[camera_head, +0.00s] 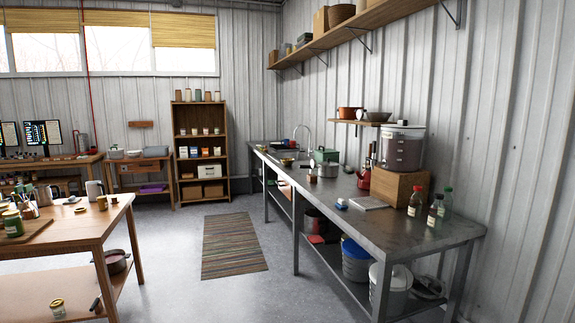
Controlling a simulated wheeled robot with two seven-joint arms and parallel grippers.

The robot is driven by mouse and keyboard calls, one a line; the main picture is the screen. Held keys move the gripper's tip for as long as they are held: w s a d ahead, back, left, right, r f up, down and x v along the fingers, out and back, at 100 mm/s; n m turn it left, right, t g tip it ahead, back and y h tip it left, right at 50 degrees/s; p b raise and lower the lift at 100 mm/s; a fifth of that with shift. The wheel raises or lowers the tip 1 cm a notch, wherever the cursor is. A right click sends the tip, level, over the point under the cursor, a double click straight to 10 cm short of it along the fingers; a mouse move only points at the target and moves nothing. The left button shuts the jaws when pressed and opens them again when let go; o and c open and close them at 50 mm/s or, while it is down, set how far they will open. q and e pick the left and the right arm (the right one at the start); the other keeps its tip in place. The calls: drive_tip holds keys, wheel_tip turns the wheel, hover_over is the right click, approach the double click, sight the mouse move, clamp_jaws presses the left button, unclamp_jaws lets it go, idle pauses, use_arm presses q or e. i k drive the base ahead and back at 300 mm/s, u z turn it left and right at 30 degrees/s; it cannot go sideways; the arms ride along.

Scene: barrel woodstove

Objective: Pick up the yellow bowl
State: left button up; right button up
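A small yellow round thing (287,161), which looks like a bowl, sits on the far part of the long metal counter (405,226) along the right wall. It is too small to make out its inside. Another small yellowish round piece (80,209) lies on the wooden table at the left; I cannot tell whether it is a bowl or a lid. Neither of my grippers is in view.
A striped rug (232,246) lies on open floor between table and counter. Bottles (416,202) and a wooden box (384,188) stand on the counter's near half. Shelves (200,148) stand behind.

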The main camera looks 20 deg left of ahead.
sight(286, 162)
drive_tip(key=u, duration=1.25)
drive_tip(key=i, duration=6.35)
drive_tip(key=z, duration=3)
